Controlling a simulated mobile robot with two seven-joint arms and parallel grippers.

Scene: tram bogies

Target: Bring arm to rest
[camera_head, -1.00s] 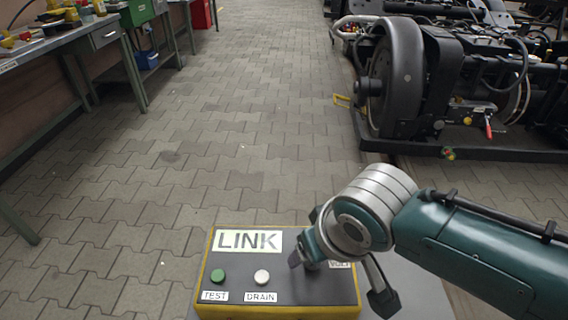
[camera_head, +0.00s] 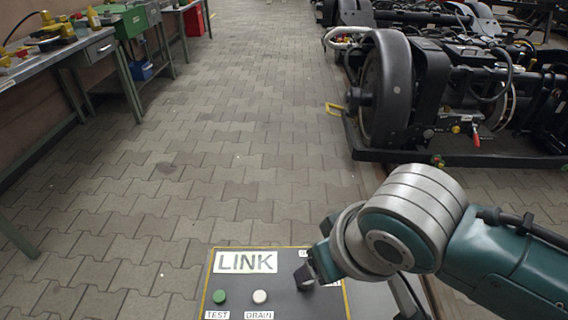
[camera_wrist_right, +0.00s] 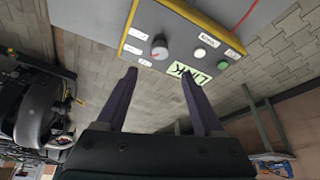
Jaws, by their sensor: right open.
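My right gripper (camera_head: 312,277) comes in from the right in the head view, over the right part of the control box. My own wrist hides much of it there. In the right wrist view its two fingers (camera_wrist_right: 158,75) stand apart with nothing between them. The yellow-edged control box (camera_head: 240,295) carries a LINK label, a green TEST button (camera_head: 219,296) and a white DRAIN button (camera_head: 260,296). In the right wrist view a grey knob (camera_wrist_right: 159,48) with a red mark shows on the box beyond the fingertips. My left gripper is not in view.
A workbench (camera_head: 60,58) with tools and a green box (camera_head: 128,20) stands along the left. Bogies with a large wheel (camera_head: 388,88) stand at the right. The paved floor (camera_head: 220,130) between them is clear.

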